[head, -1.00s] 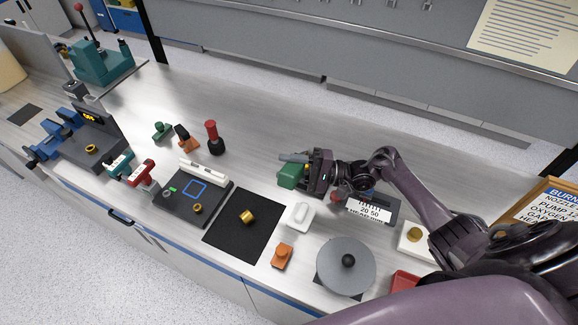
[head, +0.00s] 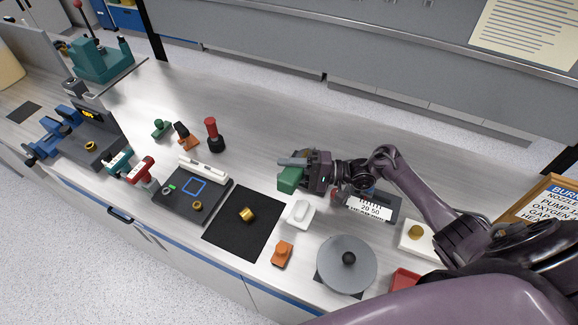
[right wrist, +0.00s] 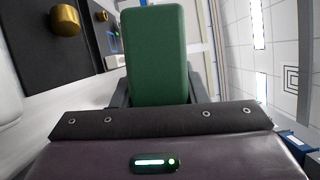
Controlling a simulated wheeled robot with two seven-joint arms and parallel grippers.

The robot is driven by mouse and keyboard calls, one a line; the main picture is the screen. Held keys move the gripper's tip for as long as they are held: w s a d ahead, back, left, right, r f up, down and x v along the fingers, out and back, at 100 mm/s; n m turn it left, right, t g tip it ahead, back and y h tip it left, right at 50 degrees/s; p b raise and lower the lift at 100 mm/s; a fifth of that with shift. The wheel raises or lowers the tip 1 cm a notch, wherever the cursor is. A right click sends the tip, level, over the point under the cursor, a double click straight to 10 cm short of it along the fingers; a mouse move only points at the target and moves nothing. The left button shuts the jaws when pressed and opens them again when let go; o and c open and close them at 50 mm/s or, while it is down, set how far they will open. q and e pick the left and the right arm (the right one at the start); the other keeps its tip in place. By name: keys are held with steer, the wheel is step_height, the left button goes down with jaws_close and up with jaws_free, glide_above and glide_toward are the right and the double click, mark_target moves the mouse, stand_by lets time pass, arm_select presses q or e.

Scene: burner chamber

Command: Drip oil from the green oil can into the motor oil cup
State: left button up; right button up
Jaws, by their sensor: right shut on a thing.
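My right gripper (head: 293,171) is shut on the green oil can (head: 290,180), above the bench right of the black mat. In the right wrist view the can (right wrist: 154,58) is a green block between the fingers; its spout cannot be made out. I cannot tell for sure which thing is the motor oil cup. A small brass piece (head: 247,214) sits on the black mat (head: 226,238), left of the held can and apart from it; a brass piece also shows in the right wrist view (right wrist: 66,22). My left gripper is not in view.
A white piece (head: 299,213) and an orange block (head: 282,254) stand below the gripper. The bench behind the gripper is clear.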

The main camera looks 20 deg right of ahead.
steer(key=shift+f+n, duration=0.3)
steer(key=shift+n, duration=0.1)
step_height(320, 180, up, 3)
steer(key=shift+p, duration=1.15)
steer(key=shift+r+b, duration=0.15)
steer(key=shift+b, duration=0.15)
steer(key=shift+r, duration=2.9)
steer(key=n+h, duration=0.2)
steer(key=n, duration=0.2)
steer(key=shift+g, duration=0.4)
